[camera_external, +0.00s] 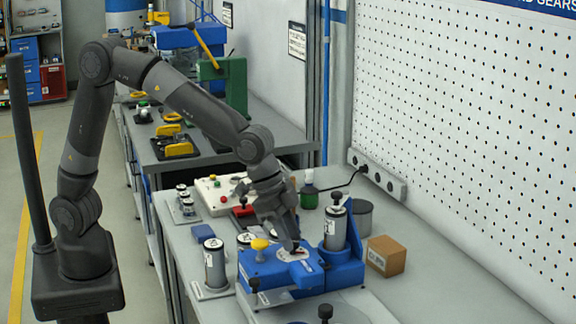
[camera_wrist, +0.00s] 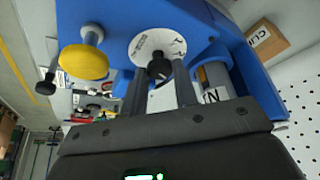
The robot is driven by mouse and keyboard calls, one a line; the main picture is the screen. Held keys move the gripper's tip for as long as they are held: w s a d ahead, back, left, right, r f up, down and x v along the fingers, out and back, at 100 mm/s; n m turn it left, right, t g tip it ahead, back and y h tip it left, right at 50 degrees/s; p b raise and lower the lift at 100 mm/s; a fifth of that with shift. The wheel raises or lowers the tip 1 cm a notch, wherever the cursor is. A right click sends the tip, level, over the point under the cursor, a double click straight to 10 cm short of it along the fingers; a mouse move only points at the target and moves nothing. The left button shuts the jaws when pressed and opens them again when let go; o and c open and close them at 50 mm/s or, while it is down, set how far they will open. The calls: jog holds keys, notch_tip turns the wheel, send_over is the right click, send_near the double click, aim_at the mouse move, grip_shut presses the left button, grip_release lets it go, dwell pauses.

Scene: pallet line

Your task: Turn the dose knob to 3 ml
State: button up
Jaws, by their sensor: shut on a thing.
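The blue dosing machine (camera_external: 268,274) stands on the grey bench, and its blue body also fills the top of the wrist view (camera_wrist: 195,22). A black dose knob (camera_wrist: 158,69) sits in front of a round white dial plate (camera_wrist: 150,46) with small print I cannot read. My gripper (camera_external: 295,247) reaches down to the dial from above. In the wrist view my gripper (camera_wrist: 159,76) has its two fingers on either side of the knob, shut on it. The knob's pointer and set value cannot be made out.
A yellow knob (camera_wrist: 83,62) stands out beside the dial. A canister (camera_external: 335,228) is mounted on the machine. A cardboard box (camera_external: 386,256) is to the right, a labelled canister (camera_external: 214,264) to the left. A green bottle (camera_external: 309,196) and a button box (camera_external: 224,205) stand behind.

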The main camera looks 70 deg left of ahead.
jog(key=o, duration=1)
jog(key=v, duration=1)
jog(key=shift+r, duration=0.35)
jog(key=shift+s+a, duration=0.1)
jog(key=shift+a, duration=0.05)
jog(key=s+a+r+n+t+y, duration=0.1)
jog(key=s+a+n, duration=0.15)
jog(key=a, duration=0.75)
jog(key=s+a+r+n, duration=0.2)
jog(key=s+a, duration=0.1)
jog(key=a, duration=0.7)
jog(key=s+a+f+n+y, duration=0.1)
jog(key=s+a+f+n, duration=0.1)
jog(key=s+a, duration=0.4)
jog(key=s+a+f+n+t+y, duration=0.1)
jog(key=s+a+f+n, duration=0.1)
jog(key=s+a, duration=0.5)
jog(key=shift+a+f, duration=0.65)
jog(key=shift+a, duration=0.15)
